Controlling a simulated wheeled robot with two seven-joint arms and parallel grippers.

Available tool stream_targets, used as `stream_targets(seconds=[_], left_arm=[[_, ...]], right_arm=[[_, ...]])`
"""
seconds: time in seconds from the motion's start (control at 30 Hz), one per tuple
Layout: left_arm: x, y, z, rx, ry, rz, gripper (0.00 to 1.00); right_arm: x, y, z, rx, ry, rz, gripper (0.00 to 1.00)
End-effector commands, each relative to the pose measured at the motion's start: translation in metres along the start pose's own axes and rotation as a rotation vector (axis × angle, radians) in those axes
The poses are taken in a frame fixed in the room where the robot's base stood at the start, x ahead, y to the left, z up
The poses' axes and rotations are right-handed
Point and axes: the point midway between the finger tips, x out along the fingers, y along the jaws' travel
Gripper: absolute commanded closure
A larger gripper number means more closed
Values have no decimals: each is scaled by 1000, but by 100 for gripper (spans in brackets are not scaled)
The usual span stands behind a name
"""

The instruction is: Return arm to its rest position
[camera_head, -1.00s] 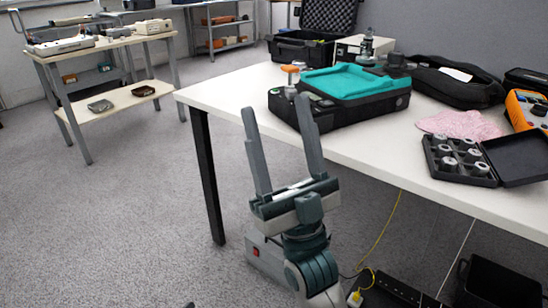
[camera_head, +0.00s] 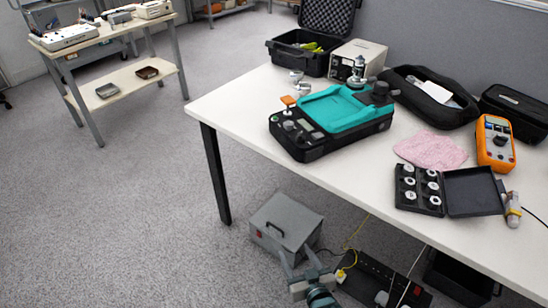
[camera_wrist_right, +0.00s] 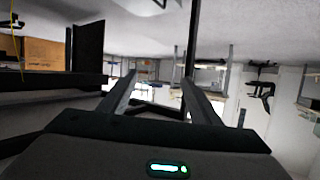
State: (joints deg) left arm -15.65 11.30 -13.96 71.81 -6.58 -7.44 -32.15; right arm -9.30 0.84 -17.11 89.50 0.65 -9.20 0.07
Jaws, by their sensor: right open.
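My right gripper (camera_head: 296,255) is low in the head view, below the level of the white tabletop (camera_head: 235,105). Its two fingers are apart with nothing between them. They overlap the lower part of a grey box (camera_head: 286,222) on the floor in the picture. In the right wrist view the fingers of the right gripper (camera_wrist_right: 160,88) are spread, with only the distant room between them. My left gripper is not in view.
The tabletop holds a teal-topped case (camera_head: 340,112), a black weights box (camera_head: 420,188), a pink cloth (camera_head: 432,150) and an orange multimeter (camera_head: 495,143). A power strip (camera_head: 378,280) and cables lie under the table. Floor (camera_head: 120,220) at left is clear.

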Motion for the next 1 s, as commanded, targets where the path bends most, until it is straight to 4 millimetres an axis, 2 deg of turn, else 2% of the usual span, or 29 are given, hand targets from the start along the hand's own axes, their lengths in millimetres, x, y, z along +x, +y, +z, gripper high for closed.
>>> stream_targets(seconds=[0.03, 0.17, 0.3, 0.4, 0.5, 0.6, 0.7, 1.0], left_arm=[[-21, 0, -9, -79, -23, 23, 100], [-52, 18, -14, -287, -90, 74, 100], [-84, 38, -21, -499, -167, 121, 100], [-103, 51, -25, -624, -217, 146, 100], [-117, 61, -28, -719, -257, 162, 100], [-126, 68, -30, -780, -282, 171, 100], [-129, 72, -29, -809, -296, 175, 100], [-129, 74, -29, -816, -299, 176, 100]], right_arm=[[-20, 5, 17, 2, -81, 11, 43], [-65, 18, 83, 9, -273, 36, 43], [-126, 29, 145, 18, -468, 60, 43], [-169, 36, 181, 23, -584, 75, 43], [-203, 39, 206, 28, -669, 85, 43], [-226, 42, 222, 32, -724, 92, 43], [-237, 43, 230, 33, -749, 95, 43], [-239, 43, 234, 34, -755, 96, 43]])
